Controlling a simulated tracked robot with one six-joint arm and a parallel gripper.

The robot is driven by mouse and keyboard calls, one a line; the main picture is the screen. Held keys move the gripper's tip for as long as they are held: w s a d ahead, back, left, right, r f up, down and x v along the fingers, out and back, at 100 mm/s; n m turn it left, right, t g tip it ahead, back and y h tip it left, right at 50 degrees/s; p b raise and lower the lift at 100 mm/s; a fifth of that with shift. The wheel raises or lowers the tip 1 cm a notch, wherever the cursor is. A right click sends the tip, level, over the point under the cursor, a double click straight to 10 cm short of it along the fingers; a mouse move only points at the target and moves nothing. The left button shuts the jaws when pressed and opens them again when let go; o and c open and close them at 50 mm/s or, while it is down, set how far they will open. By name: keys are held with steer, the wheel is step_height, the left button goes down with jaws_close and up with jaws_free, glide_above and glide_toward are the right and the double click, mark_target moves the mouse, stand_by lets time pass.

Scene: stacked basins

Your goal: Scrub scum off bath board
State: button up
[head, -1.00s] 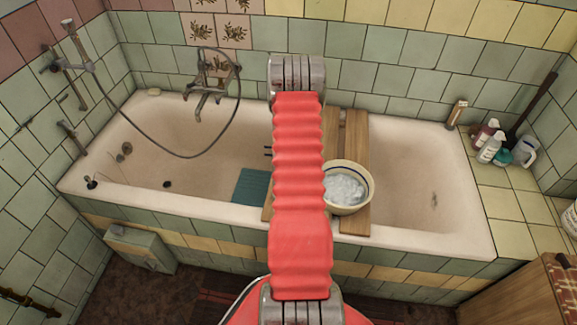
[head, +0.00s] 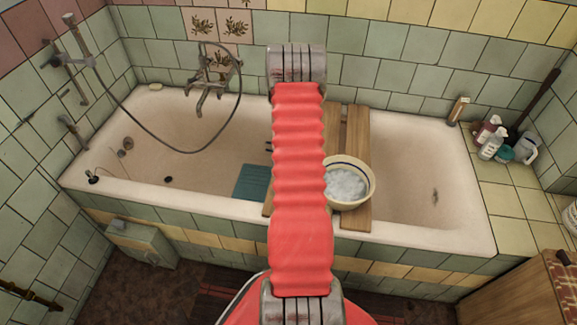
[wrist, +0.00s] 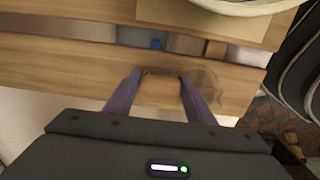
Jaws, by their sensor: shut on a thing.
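The wooden bath board (head: 356,128) lies across the tub; its slats (wrist: 60,75) fill much of the wrist view. A greyish, see-through smear of scum (wrist: 207,82) shows on the near slat, just right of my gripper. My gripper (wrist: 160,76) is low over that slat, its two dark fingers shut on a small wood-coloured block (wrist: 160,92) with a dark far edge, likely a scrubbing brush. I cannot tell whether the block touches the board. In the head view my red arm hides the gripper, the block and part of the board.
A cream basin (head: 370,186) of suds stands on the board; its rim (wrist: 235,6) shows at the wrist view's top. A teal mat (head: 252,182) lies in the tub (head: 420,180), left of the board. Several bottles (head: 492,145) stand on the right ledge.

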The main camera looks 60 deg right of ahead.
steer(key=shift+s+a+f, duration=0.1)
steer(key=shift+s+a, duration=0.1)
steer(key=shift+a, duration=0.25)
steer(key=shift+s+a+f, duration=0.1)
steer(key=shift+s+a, duration=0.1)
steer(key=shift+a, duration=0.2)
steer(key=shift+s+a, duration=0.2)
steer(key=shift+a, duration=0.25)
steer(key=shift+s+a, duration=0.35)
steer(key=shift+a, duration=0.4)
steer(key=shift+s+a+r, duration=0.15)
steer(key=shift+s+a, duration=0.05)
steer(key=shift+a, duration=0.3)
steer(key=shift+s+a+r, duration=0.1)
steer(key=shift+s+a, duration=0.1)
steer(key=shift+a, duration=0.25)
steer(key=shift+s+a+f, duration=0.1)
steer(key=shift+s+a, duration=0.1)
steer(key=shift+a, duration=0.35)
steer(key=shift+s+a, duration=0.2)
steer(key=shift+a, duration=0.3)
